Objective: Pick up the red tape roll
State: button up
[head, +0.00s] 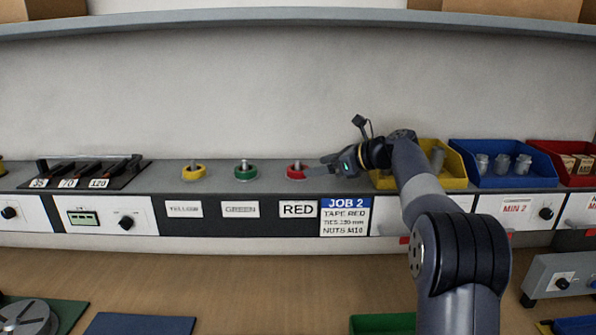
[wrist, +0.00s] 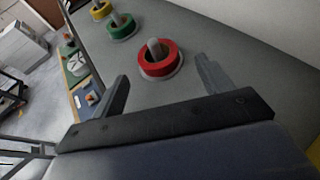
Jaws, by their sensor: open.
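The red tape roll (head: 296,172) sits around a short grey peg on the grey shelf, above the RED label (head: 297,209). In the wrist view the red tape roll (wrist: 160,66) lies flat ahead of my gripper, with the peg standing up through its middle. My gripper (head: 325,165) is just right of the roll in the head view. In the wrist view my gripper (wrist: 160,84) is open and empty, its fingers spread to either side of the near part of the roll. I cannot tell whether a finger touches the roll.
A green tape roll (head: 245,170) and a yellow tape roll (head: 194,172) sit on pegs to the left. A yellow bin (head: 458,180), a blue bin (head: 512,180) and a red bin (head: 543,152) stand to the right. A wall rises behind the shelf.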

aim_at(301, 170)
jog(key=x, duration=0.5)
jog(key=shift+s+p, duration=0.2)
jog(key=shift+p, duration=0.2)
jog(key=c, duration=1)
